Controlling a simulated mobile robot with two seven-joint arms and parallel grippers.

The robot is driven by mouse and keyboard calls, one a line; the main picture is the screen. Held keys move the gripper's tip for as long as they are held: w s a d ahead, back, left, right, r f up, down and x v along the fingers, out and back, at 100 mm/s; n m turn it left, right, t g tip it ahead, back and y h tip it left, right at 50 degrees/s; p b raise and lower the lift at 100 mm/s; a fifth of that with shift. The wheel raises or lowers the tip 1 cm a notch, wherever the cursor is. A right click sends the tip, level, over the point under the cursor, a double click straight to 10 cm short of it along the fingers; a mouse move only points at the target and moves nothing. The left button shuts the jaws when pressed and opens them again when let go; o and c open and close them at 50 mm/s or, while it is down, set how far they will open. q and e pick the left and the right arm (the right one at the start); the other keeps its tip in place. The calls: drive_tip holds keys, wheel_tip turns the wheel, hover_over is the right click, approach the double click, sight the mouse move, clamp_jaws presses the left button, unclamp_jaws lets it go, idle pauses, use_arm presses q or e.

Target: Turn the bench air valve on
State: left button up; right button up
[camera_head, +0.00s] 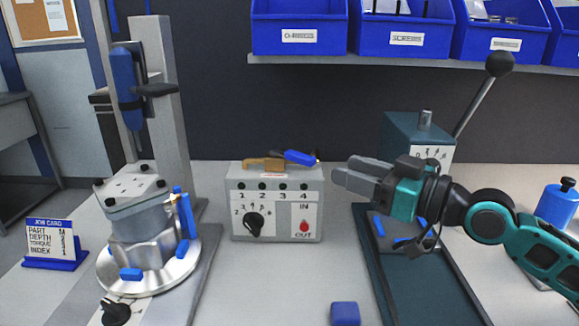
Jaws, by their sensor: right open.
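What looks like the air valve is a brass-coloured fitting (263,164) with a blue lever (299,157). It lies along the top of a grey control box (276,206) at the middle of the bench. The lever points right and tilts slightly down at its right end. Its exact angle to the brass body is hard to tell. My right gripper (345,171) comes in from the right with its grey fingers pointing left. It is open and empty, just right of the box and lever, apart from them in the picture. My left gripper is not in view.
A round-based fixture with a metal housing (140,230) and a drill column (170,100) stand left. A dark green press (405,128) with a long lever stands behind my right arm. Blue bins (299,30) sit on a shelf above. A blue block (345,313) lies in front.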

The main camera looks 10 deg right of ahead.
sight(293, 152)
drive_tip(key=p+x, duration=0.2)
drive_tip(key=x, duration=1.1)
drive_tip(key=shift+c, duration=0.3)
clamp_jaws()
